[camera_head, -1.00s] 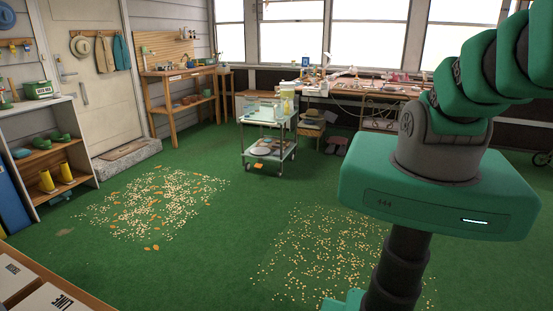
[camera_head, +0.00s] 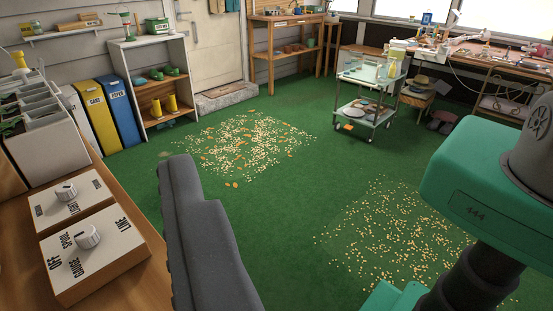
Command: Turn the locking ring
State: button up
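I cannot make out a locking ring in this view. Two pale boxes stand on the wooden bench at lower left, each with a white round knob on top. The nearer knob (camera_head: 87,236) sits on a box (camera_head: 110,262) with dark lettering that seems to read OFF, SPOUT, LINE and GAUGE. The farther knob (camera_head: 66,192) sits on a similar box (camera_head: 88,206). A dark grey part that looks like a finger of my gripper (camera_head: 198,225) rises at the bottom, right of the boxes and apart from them. No second finger shows, so its opening is hidden.
The wooden bench (camera_head: 140,280) runs along the lower left, with grey planters (camera_head: 45,150) behind the boxes. Bins (camera_head: 120,110) and a shelf (camera_head: 183,62) stand beyond. A trolley (camera_head: 375,72) stands at centre right. Green floor (camera_head: 300,220) with scattered bits is open.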

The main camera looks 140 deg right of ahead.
jog(key=shift+s+a+r, duration=0.1)
jog(key=shift+s+a, duration=0.15)
jog(key=shift+s, duration=0.6)
jog(key=shift+s+a+r, duration=0.1)
jog(key=shift+s+a, duration=0.15)
jog(key=shift+s, duration=0.6)
